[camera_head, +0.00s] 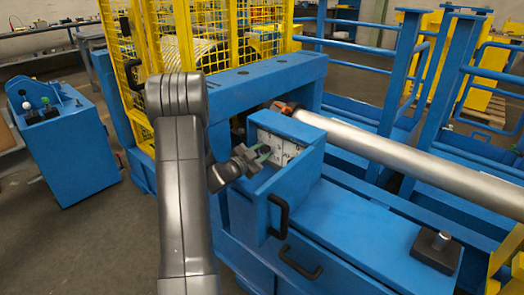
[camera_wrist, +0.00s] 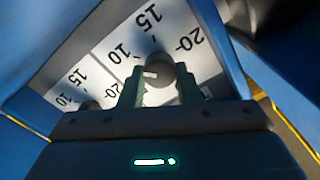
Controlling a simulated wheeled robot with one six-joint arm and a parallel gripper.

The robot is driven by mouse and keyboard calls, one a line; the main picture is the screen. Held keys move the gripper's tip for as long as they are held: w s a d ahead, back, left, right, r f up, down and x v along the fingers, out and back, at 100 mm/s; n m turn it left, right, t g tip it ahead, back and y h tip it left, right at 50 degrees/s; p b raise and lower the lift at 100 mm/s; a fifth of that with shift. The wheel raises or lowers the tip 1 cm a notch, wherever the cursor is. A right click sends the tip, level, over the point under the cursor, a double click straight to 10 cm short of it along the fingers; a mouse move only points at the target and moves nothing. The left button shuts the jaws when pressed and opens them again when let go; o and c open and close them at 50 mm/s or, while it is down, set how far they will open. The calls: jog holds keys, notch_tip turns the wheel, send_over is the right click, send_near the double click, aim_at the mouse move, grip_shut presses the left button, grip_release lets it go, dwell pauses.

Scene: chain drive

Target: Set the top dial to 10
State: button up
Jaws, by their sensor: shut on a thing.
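Two dials with white scale plates sit inside the blue box. My gripper (camera_head: 262,153) reaches into the box from the left, at the upper scale plate (camera_head: 279,146). In the wrist view, my gripper (camera_wrist: 160,92) has one finger on each side of the grey knob of the top dial (camera_wrist: 160,72) and is shut on it. The numbers 10, 15 and 20 show around this knob. A small white mark on the knob is visible, but its exact reading is unclear. The other dial (camera_wrist: 88,105) is at the left, partly hidden behind my gripper.
The blue box (camera_head: 312,132) has walls close around the dials. Black handles (camera_head: 279,216) are on its front. A long metal cylinder (camera_head: 400,160) runs behind it to the right. A yellow mesh cage (camera_head: 125,60) and a blue lever console (camera_head: 62,145) stand to the left.

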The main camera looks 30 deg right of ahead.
jog(key=shift+f, duration=0.1)
dwell(0.3)
jog(key=o, duration=1)
jog(key=v, duration=1.4)
jog(key=shift+p, duration=0.35)
jog(key=shift+d, duration=0.2)
jog(key=x, duration=1.3)
jog(key=shift+w+d+b, duration=0.2)
jog(key=shift+d+b, duration=0.05)
jog(key=shift+b, duration=0.1)
